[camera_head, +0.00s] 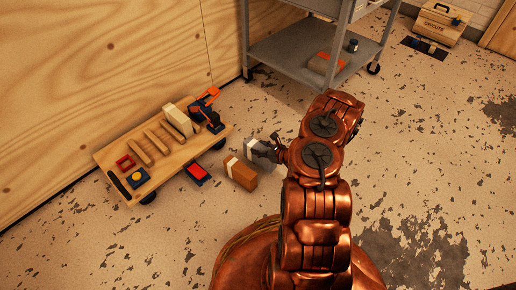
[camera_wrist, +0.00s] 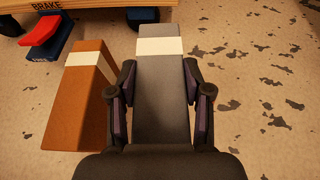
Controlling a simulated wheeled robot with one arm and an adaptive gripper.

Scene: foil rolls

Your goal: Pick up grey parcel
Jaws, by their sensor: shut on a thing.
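The grey parcel (camera_wrist: 161,75) is a long box with a white band near its far end. In the wrist view it lies between the two fingers of my gripper (camera_wrist: 161,108), which are shut on its sides. In the head view my gripper (camera_head: 277,149) is at the right end of the grey parcel (camera_head: 258,150), and the arm and gripper hide part of it. From these frames I cannot tell whether the parcel touches the floor.
An orange-brown parcel (camera_head: 241,174) with a white band stands close on the left. A low wooden cart (camera_head: 180,165) with tools and blocks stands left. A grey metal shelf cart (camera_head: 290,48) is behind.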

